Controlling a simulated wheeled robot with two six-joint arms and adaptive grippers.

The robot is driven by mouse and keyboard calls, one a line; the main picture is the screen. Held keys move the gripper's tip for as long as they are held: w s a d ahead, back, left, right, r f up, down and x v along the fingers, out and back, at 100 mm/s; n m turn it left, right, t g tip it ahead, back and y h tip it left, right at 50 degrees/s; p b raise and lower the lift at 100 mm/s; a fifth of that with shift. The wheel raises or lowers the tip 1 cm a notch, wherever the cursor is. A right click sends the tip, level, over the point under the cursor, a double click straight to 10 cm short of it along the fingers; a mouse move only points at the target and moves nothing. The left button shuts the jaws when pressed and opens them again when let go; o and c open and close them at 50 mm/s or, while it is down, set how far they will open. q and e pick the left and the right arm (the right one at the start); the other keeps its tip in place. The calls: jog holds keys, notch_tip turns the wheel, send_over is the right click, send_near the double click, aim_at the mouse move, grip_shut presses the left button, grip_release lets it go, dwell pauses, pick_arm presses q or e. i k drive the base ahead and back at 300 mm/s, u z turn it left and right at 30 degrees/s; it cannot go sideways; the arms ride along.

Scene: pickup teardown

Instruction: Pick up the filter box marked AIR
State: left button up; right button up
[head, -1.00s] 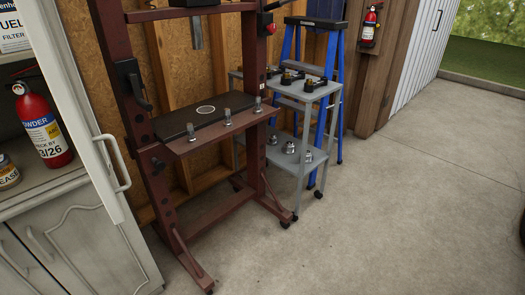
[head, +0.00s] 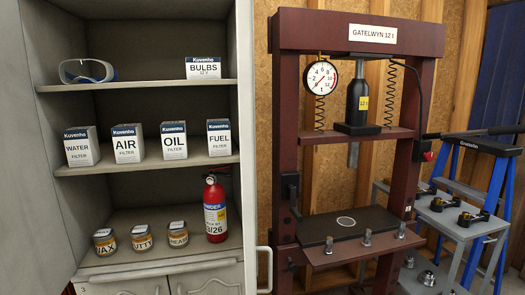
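The filter box marked AIR (head: 127,144) stands upright on the middle shelf of the open grey cabinet in the head view. It is white with a dark blue top band. The WATER filter box (head: 81,147) stands to its left. The OIL filter box (head: 174,141) and the FUEL filter box (head: 219,138) stand to its right. Small gaps separate the boxes. Neither of my grippers shows in the head view.
The cabinet shelf (head: 150,162) has bare room before the boxes. Above are goggles (head: 88,71) and a BULBS box (head: 204,68). Below are several tins (head: 142,238) and a red extinguisher (head: 215,208). A dark red press (head: 288,130) stands right of the cabinet.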

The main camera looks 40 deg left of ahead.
aim_at(127, 139)
jog(key=k, duration=0.4)
jog(key=z, duration=0.95)
jog(key=i, duration=0.95)
jog(key=u, duration=2.9)
jog(key=k, duration=0.5)
jog(key=u, duration=1.95)
jog(key=i, duration=1.2)
jog(key=z, duration=0.4)
